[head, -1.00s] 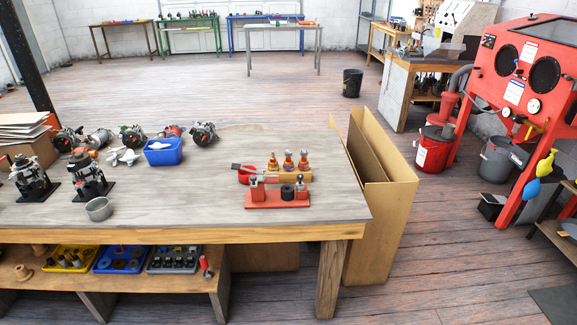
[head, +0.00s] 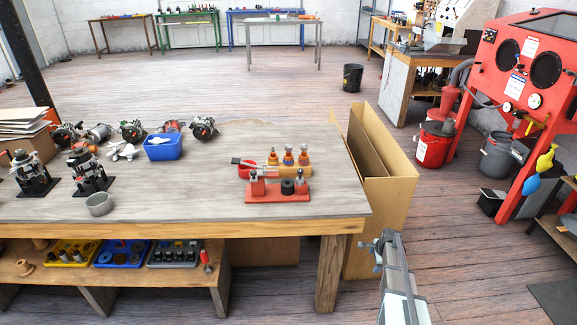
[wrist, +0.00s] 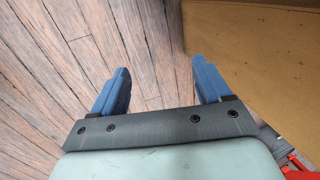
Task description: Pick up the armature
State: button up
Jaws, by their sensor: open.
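I cannot tell for certain which part is the armature. A red fixture (head: 262,193) with two posts and a dark cylinder (head: 288,187) between them stands near the right end of the workbench (head: 200,205). Several alternator-like units (head: 203,128) sit along the back left of the bench. My gripper (head: 377,250) is beyond the bench's right front corner, in front of the cardboard box. In the wrist view its two blue fingers (wrist: 159,82) are apart with nothing between them, over floorboards.
A tall open cardboard box (head: 391,205) stands against the bench's right end. A blue bin (head: 163,148), a round metal bowl (head: 100,205) and a wooden block with orange-handled tools (head: 296,171) are on the bench. The middle of the benchtop is clear. A red cabinet (head: 520,75) stands at right.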

jog(key=w+d+r+m+t+h, duration=0.1)
jog(key=w+d+r+m+t, duration=0.1)
jog(key=w+d+r+m, duration=0.55)
jog(key=w+d+r+m+t+h, duration=0.1)
jog(key=w+d+r, duration=0.25)
jog(key=r, duration=0.55)
jog(key=w+d+r+m+t, duration=0.1)
jog(key=w+d+r, duration=0.3)
jog(key=r, duration=0.5)
notch_tip(320, 180, up, 24)
jog(key=n+g+y, duration=0.2)
jog(key=n+g, duration=0.1)
jog(key=g, duration=0.4)
send_over(288, 145)
jog(key=shift+w+d+r+m, duration=0.15)
jog(key=shift+w+d+m, duration=0.05)
jog(key=shift+w+m, duration=0.05)
jog(key=shift+s+a, duration=0.1)
jog(key=shift+a, duration=0.05)
jog(key=shift+f, duration=0.35)
notch_tip(288, 145, down, 8)
jog(key=shift+r, duration=0.1)
jog(key=shift+s+f, duration=0.25)
jog(key=shift+f, duration=1.1)
jog(key=shift+s+f, duration=0.2)
jog(key=shift+f, duration=1.1)
